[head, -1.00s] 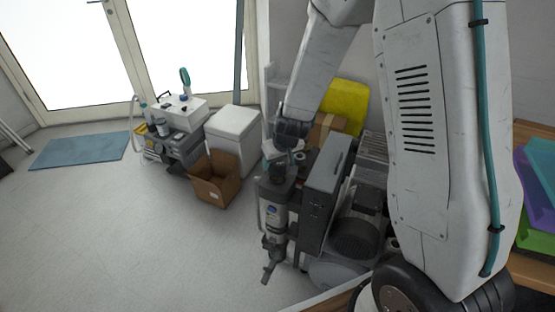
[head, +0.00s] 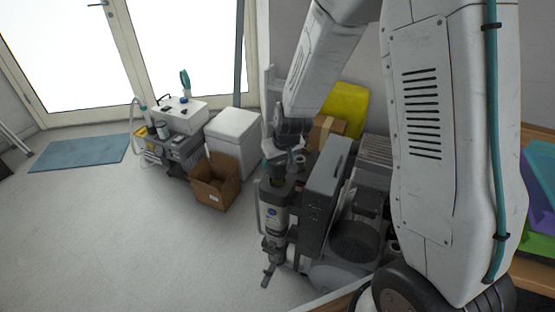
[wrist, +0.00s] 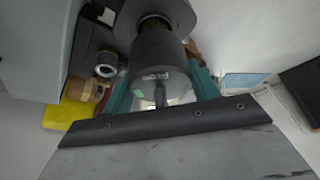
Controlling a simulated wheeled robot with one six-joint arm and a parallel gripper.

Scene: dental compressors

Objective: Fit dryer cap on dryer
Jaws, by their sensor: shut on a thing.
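The dryer (head: 273,218) is an upright grey cylinder with a pale label, on the left side of the compressor in the head view. In the wrist view its grey top (wrist: 178,12) shows at the upper edge. The dryer cap (wrist: 160,62) is a dark grey cylinder with small lettering and a green mark. My gripper (wrist: 160,88) has its teal fingers shut on either side of the cap; it also shows above the dryer in the head view (head: 284,153). A brass-coloured ring shows between cap and dryer, and I cannot tell whether the cap is seated.
A dark grey box (head: 325,195) and the compressor motor (head: 355,240) stand close right of the dryer. Behind are a yellow container (head: 346,108) and a small cardboard box (head: 325,131). An open carton (head: 215,184) stands at left. The floor in front is clear.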

